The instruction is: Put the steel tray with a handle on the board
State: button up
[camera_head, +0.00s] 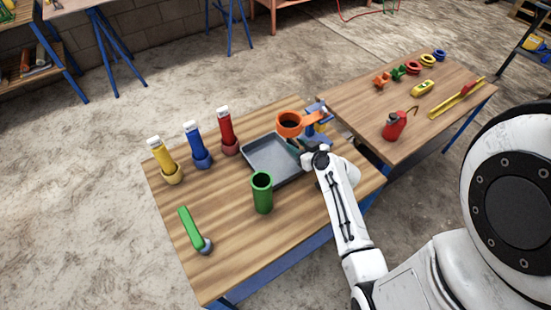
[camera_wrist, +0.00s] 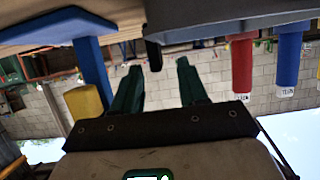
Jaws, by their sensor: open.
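The steel tray (camera_head: 272,158) is a shallow grey square tray lying flat on the near wooden table. My gripper (camera_head: 297,148) is at the tray's right edge, beside the orange cup. In the wrist view my gripper (camera_wrist: 159,64) has its two dark green fingers spread apart, with nothing clamped. The tray's grey side (camera_wrist: 215,22) shows above the fingers there. A short dark piece (camera_wrist: 153,52), perhaps the tray's handle, points in between the fingertips. I cannot pick out a separate board; the wooden tabletop (camera_head: 215,250) is the flat surface under the tray.
A green cup (camera_head: 262,193) stands against the tray's near side. Yellow (camera_head: 164,160), blue (camera_head: 196,145) and red (camera_head: 228,131) bottles stand behind. The orange cup (camera_head: 289,124) and a blue tool (camera_head: 318,115) are close to my gripper. A green-handled tool (camera_head: 192,230) lies front left.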

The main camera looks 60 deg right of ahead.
aim_at(294, 142)
jog(key=shift+x, duration=2.15)
jog(key=shift+s+d+r, duration=0.1)
grip_shut()
